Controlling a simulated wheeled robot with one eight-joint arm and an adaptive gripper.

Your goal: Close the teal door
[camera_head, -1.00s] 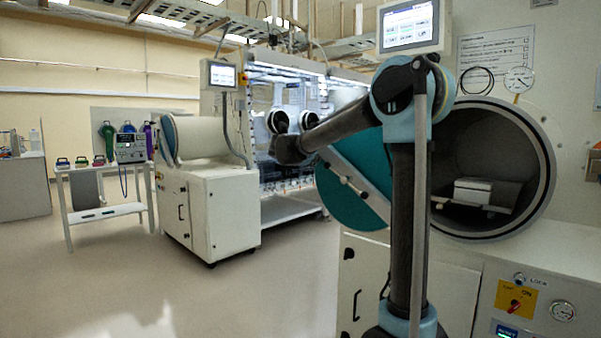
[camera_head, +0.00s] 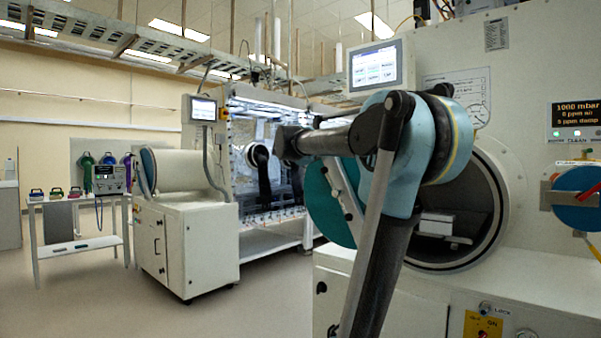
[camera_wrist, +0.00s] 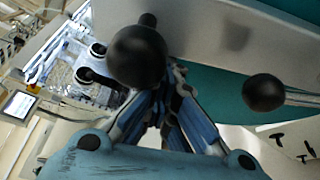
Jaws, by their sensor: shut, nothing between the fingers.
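The teal door (camera_head: 322,207) stands open to the left of the round chamber opening (camera_head: 508,190), partly behind my arm in the head view. A pale bar (camera_head: 343,190) crosses its face. In the wrist view, the teal door (camera_wrist: 220,88) lies behind the fingers, with the grey bar (camera_wrist: 225,32) across it. A large black ball knob (camera_wrist: 137,57) and a second black knob (camera_wrist: 264,92) show near the bar. My gripper (camera_wrist: 175,72) is shut and empty, with its tips close to the large knob; contact cannot be told. The fingers cannot be made out in the head view.
A white box (camera_head: 435,224) sits inside the open chamber. A screen (camera_head: 376,66) hangs above my arm. A white cabinet (camera_head: 200,243) with a cylinder on top stands at the left, beside a small table (camera_head: 78,243). The floor in front is open.

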